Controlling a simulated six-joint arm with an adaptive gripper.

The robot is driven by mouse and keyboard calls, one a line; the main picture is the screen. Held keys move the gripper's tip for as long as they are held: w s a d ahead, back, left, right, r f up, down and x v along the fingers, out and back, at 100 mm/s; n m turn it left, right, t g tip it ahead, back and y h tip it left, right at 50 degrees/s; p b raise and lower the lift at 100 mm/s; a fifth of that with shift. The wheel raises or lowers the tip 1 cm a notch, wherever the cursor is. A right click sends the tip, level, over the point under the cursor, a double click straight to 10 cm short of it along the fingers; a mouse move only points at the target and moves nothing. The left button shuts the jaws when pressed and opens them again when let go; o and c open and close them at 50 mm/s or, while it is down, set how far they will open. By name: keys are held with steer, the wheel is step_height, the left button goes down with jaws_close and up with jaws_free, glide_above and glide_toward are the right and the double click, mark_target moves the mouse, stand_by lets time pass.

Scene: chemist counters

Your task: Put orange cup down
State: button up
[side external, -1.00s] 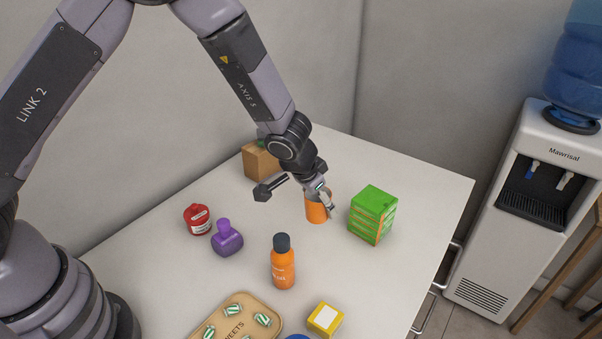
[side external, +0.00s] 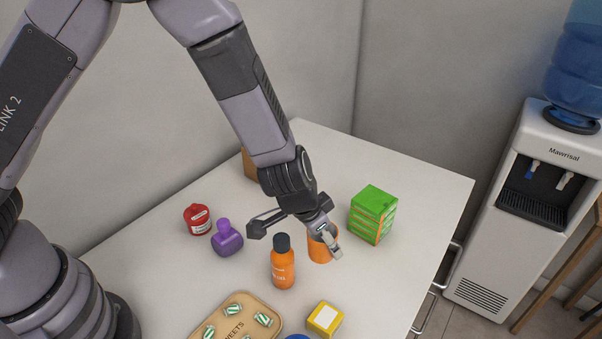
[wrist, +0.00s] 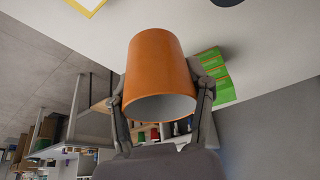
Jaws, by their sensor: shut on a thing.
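The orange cup (side external: 319,249) is between the fingers of my gripper (side external: 330,243), right of the orange bottle. In the wrist view the cup (wrist: 160,62) fills the middle, with its open grey-lined mouth toward the camera. My gripper (wrist: 160,100) has a finger on each side of the cup and is shut on it. In the side view part of the cup is hidden by a finger. I cannot tell whether its base touches the counter.
An orange bottle (side external: 283,266) with a dark cap stands close left of the cup. A green box stack (side external: 372,215) is behind right, a yellow box (side external: 325,319) in front. A purple bottle (side external: 227,239), red container (side external: 197,219) and sweets tray (side external: 212,318) are left. Counter (side external: 375,275) is clear right of the cup.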

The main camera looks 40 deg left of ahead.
steer(key=w+d+f, duration=0.2)
steer(key=w, duration=0.1)
glide_above(377, 271)
steer(key=s+a, duration=0.1)
steer(key=s, duration=0.1)
step_height(377, 271, down, 6)
steer(key=shift+w+f, duration=0.1)
steer(key=shift+w, duration=0.05)
steer(key=shift+w+d+f, duration=0.1)
steer(key=shift+w+f, duration=0.05)
steer(key=shift+f, duration=0.05)
steer(key=shift+w+d+f, duration=0.1)
steer(key=shift+w+f, duration=0.05)
steer(key=shift+f, duration=1.5)
steer(key=o, duration=0.9)
steer(key=shift+f, duration=0.1)
